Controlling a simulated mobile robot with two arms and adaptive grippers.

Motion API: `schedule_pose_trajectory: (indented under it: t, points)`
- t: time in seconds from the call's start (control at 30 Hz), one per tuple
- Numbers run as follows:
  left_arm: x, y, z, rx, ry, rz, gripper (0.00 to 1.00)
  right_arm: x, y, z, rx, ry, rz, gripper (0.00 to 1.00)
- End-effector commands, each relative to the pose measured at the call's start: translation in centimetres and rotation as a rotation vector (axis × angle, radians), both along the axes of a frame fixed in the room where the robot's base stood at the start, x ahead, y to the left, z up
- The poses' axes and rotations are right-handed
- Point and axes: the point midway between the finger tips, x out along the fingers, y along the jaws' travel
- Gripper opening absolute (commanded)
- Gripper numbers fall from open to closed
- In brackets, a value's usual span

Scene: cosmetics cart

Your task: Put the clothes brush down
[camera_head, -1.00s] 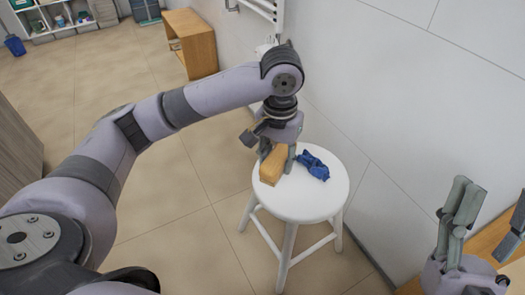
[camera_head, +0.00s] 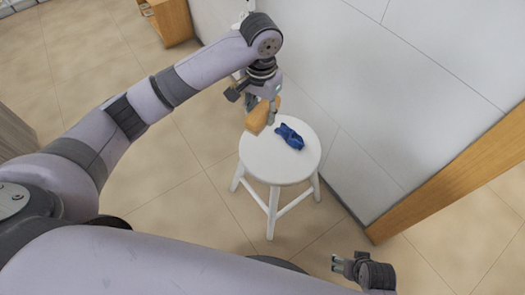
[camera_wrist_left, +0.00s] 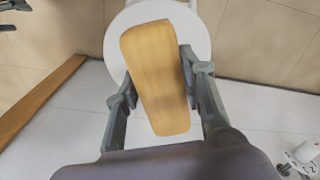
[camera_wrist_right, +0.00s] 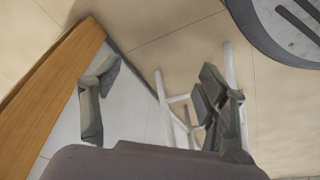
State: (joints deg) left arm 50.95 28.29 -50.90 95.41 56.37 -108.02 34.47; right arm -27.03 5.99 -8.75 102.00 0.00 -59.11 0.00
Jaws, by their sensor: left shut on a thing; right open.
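The clothes brush (camera_head: 261,116), a light wooden block shape, is held in my left gripper (camera_head: 266,108). The gripper is shut around its sides. In the head view the brush overlaps the back-left edge of the white round stool (camera_head: 265,168). In the left wrist view the brush (camera_wrist_left: 157,85) covers much of the stool's seat (camera_wrist_left: 117,50) and appears above it. Its underside is hidden. My right gripper (camera_head: 343,265) is open and empty, low and right of the stool. Its spread fingers also show in the right wrist view (camera_wrist_right: 155,85).
A crumpled blue cloth (camera_head: 290,136) lies on the back-right part of the seat. The front of the seat is bare. A white wall (camera_head: 365,100) stands close behind the stool. A wooden board or panel (camera_head: 450,180) lies at right.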

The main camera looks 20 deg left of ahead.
Motion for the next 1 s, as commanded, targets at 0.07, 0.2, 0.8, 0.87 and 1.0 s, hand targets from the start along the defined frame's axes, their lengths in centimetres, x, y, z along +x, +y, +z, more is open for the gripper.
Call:
schedule_pose_trajectory:
  t: [0.07, 0.2, 0.8, 0.87, 1.0]
  points:
    - [0.0, -0.1, -0.2, 0.0, 0.001, -0.004, 0.14, -0.7, -0.2, 0.1, -0.006, 0.03, -0.003, 0.68]
    - [-0.1, 0.0, -2.7, 0.001, 0.005, -0.004, 0.14, -0.5, -0.3, 1.5, -0.007, 0.029, -0.005, 0.68]
    - [0.0, 0.0, -15.1, 0.001, 0.002, -0.004, 0.14, -0.9, -0.5, 13.8, -0.004, -0.037, -0.014, 0.68]
    - [0.0, 0.0, -15.7, 0.001, 0.001, -0.004, 0.14, -1.1, -0.6, 14.2, -0.004, -0.039, -0.016, 0.68]
    - [0.0, 0.0, -16.5, 0.001, 0.0, -0.004, 0.14, -1.3, -0.6, 14.8, -0.003, -0.042, -0.016, 0.68]
